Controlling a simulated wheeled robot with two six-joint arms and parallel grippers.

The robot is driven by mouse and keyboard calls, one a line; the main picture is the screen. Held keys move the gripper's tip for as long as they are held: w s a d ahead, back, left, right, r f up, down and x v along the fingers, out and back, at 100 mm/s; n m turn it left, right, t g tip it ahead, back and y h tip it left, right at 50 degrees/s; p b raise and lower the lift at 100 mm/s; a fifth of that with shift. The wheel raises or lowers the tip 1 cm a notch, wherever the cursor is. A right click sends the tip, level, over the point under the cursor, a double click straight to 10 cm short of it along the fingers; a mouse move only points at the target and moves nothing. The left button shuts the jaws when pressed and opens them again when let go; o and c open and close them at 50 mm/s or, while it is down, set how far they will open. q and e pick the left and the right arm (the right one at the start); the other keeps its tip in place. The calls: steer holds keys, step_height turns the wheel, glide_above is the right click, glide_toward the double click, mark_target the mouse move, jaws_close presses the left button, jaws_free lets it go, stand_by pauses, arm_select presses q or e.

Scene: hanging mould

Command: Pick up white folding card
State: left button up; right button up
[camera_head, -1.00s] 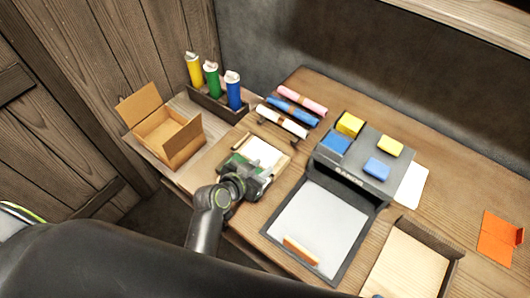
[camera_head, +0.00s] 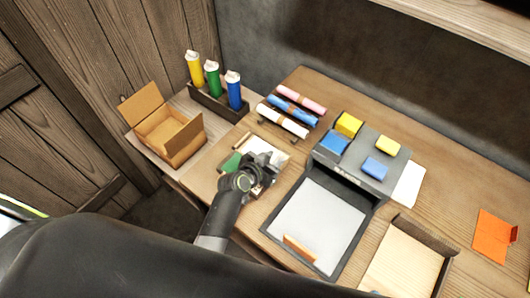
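My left gripper (camera_head: 260,162) is over a small wooden tray (camera_head: 233,184) at the table's left side. A white flat piece (camera_head: 277,149) lies on that tray, partly hidden by the gripper. A green piece (camera_head: 231,162) lies on it to the left. Another white sheet (camera_head: 408,186) lies flat on the table, right of the dark grey machine (camera_head: 378,149). I cannot tell which of the two white pieces is the folding card. The gripper's fingers are small and dark, so I cannot tell whether they are open or touch anything. My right gripper is out of view.
An open cardboard box (camera_head: 165,130) and a rack of coloured bottles (camera_head: 213,92) stand at the left. Rolls (camera_head: 283,121) lie behind the tray. The machine's grey plate (camera_head: 318,222) and an open wooden tray (camera_head: 405,262) are in front. An orange folded card (camera_head: 492,236) lies far right.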

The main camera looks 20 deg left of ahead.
arm_select(q)
jaws_close()
steer(key=shift+r, duration=0.1)
stand_by(0.4)
